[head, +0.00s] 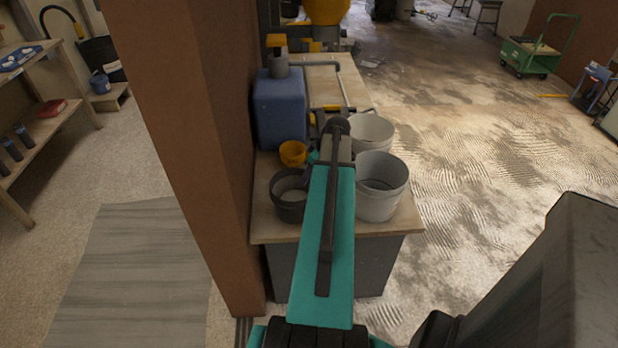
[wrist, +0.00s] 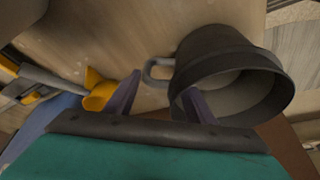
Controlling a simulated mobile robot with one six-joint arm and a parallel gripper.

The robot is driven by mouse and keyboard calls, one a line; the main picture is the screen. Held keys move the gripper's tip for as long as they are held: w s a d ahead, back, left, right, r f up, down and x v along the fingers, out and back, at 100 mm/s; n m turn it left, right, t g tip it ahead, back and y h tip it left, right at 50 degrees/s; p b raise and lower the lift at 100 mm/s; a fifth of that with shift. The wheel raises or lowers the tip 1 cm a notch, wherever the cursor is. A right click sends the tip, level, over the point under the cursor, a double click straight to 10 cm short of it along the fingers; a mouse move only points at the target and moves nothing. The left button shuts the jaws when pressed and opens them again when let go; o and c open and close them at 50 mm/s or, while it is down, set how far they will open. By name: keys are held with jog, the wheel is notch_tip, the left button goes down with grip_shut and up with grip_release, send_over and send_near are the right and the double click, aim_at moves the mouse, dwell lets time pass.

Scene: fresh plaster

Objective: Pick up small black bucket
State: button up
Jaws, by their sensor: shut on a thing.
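The small black bucket (head: 287,209) is at the near left of the wooden bench in the head view, left of my arm. The right finger overlaps the bucket's rim. The exact contact is hard to see. In the head view my arm hides most of the gripper.
A small yellow cup (head: 293,152) stands just behind the bucket. A blue container (head: 279,112) is farther back. Two pale buckets, a near one (head: 381,190) and a far one (head: 371,131), stand to the right. A brown pillar (head: 185,150) rises close on the left.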

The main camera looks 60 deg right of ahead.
notch_tip(320, 180, up, 9)
jog(key=shift+b, duration=0.45)
jog(key=shift+r, duration=0.1)
dwell(1.0)
